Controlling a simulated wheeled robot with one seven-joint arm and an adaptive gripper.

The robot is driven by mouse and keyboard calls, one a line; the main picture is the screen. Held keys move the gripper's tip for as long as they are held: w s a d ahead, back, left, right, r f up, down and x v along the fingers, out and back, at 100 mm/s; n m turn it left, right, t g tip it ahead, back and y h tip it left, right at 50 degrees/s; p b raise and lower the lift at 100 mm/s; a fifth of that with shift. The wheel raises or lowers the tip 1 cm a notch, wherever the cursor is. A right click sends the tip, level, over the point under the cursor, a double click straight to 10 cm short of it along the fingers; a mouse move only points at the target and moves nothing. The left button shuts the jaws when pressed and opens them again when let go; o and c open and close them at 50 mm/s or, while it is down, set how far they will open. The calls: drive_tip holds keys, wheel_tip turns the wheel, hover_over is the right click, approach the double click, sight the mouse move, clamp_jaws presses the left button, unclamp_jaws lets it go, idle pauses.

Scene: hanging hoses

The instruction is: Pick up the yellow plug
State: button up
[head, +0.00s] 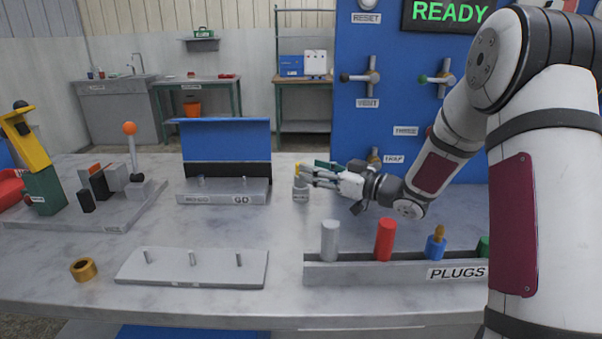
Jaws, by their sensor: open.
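A small yellow piece (298,168), which looks like the yellow plug, stands upright at the top of a short grey cylindrical holder (300,193) on the grey table. My gripper (307,176) reaches in from the right, roughly level, with its fingers open and their tips at the yellow piece. The fingers partly cover the holder's top. I cannot tell whether the yellow piece is between the fingers or just behind them. A dark green part (327,165) shows along the upper finger.
A grey rack (385,276) marked PLUGS holds grey (330,240), red (385,240), blue (435,248) and green (484,246) plugs. A pegged plate (192,268), a brass ring (83,269) and a blue-backed stand (224,150) are left. A blue panel (362,125) rises behind.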

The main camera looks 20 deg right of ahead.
drive_tip(key=b+x, duration=0.1)
drive_tip(key=x, duration=0.4)
drive_tip(key=shift+d+f, duration=0.15)
clamp_jaws()
